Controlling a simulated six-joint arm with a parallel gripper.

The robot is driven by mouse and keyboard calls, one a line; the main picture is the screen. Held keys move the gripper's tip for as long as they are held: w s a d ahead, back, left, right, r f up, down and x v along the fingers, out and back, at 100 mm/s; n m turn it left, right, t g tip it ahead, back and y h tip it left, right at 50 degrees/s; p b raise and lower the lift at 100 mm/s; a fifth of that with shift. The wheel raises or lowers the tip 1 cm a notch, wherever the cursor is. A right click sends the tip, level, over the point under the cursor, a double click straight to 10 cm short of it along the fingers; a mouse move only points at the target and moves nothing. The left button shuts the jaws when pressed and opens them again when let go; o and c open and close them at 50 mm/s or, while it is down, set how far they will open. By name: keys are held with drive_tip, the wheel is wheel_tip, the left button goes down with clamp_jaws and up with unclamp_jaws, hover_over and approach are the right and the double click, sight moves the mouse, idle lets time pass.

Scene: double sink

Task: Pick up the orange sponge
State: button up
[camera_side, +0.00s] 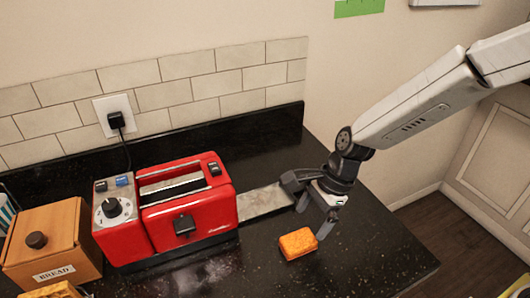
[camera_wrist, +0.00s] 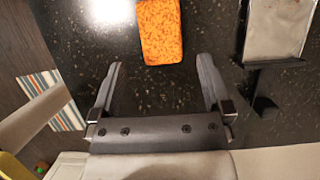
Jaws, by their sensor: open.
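The orange sponge (camera_side: 298,243) lies flat on the dark speckled counter, to the right of the red toaster. It also shows in the wrist view (camera_wrist: 160,31) at the top middle, beyond my fingertips. My gripper (camera_side: 312,212) is open and empty above the counter, just behind and above the sponge in the side view. In the wrist view its two fingers (camera_wrist: 161,72) are spread apart, with the sponge ahead of the gap between them and nothing held.
A red toaster (camera_side: 188,215) with a grey tray (camera_side: 264,202) beside it stands left of the sponge. A wooden bread box (camera_side: 52,243) is at the far left. The counter's right edge is near, with the floor (camera_side: 452,232) beyond. Counter right of the sponge is clear.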

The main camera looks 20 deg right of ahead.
sight(298, 239)
drive_tip(key=shift+x, duration=0.9)
drive_tip(key=shift+x, duration=2.6)
drive_tip(key=c, duration=1.1)
drive_tip(key=shift+r, duration=0.15)
